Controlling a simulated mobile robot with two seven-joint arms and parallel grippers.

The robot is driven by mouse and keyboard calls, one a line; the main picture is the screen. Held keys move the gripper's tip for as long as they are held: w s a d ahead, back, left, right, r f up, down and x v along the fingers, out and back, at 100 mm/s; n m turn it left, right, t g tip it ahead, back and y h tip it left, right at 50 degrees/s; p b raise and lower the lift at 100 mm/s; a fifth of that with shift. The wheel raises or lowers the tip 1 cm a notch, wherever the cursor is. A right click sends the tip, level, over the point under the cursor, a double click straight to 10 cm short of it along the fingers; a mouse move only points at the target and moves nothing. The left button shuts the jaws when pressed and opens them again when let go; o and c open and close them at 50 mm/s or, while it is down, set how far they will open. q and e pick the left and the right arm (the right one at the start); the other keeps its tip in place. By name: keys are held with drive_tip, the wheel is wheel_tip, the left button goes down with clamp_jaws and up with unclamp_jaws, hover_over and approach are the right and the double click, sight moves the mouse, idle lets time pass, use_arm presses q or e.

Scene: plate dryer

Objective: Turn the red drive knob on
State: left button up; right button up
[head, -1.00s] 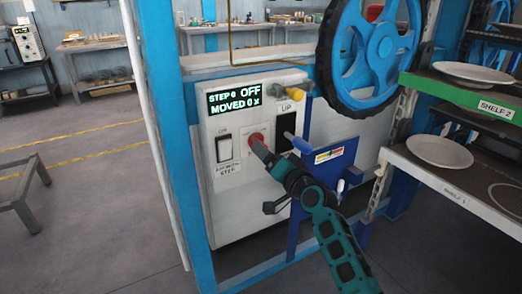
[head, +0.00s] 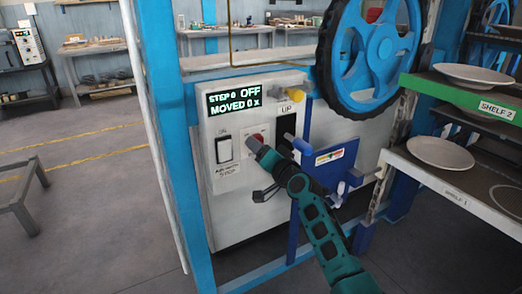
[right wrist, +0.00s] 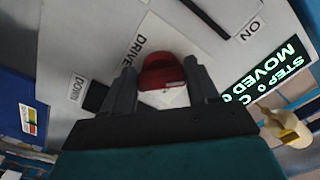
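The red drive knob (head: 257,137) is on the front of the white control panel (head: 233,180), under the display (head: 234,102), which reads STEP 0, OFF and MOVED 0. My right gripper (head: 256,146) is at the knob and partly hides it. In the right wrist view, the red knob (right wrist: 162,72) sits between the two dark fingers of my right gripper (right wrist: 160,75), one on each side. Whether both fingers press on it is unclear. The lettering DRIVE is beside the knob. My left gripper is not in view.
A yellow knob (head: 295,94), a blue handwheel (head: 375,50) and shelves with plates (head: 440,152) are near.

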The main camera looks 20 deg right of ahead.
drive_tip(key=c, duration=0.6)
drive_tip(key=shift+m, duration=0.4)
drive_tip(key=shift+r+m+p, duration=0.2)
drive_tip(key=shift+m+p, duration=0.8)
drive_tip(key=shift+m, duration=1.85)
drive_tip(key=shift+r+m+p, duration=0.15)
drive_tip(key=shift+m+p, duration=0.8)
drive_tip(key=shift+m, duration=1.95)
drive_tip(key=shift+r+m+p, duration=0.2)
drive_tip(key=shift+m+p, duration=0.8)
drive_tip(key=shift+m, duration=1.85)
drive_tip(key=o, duration=1.1)
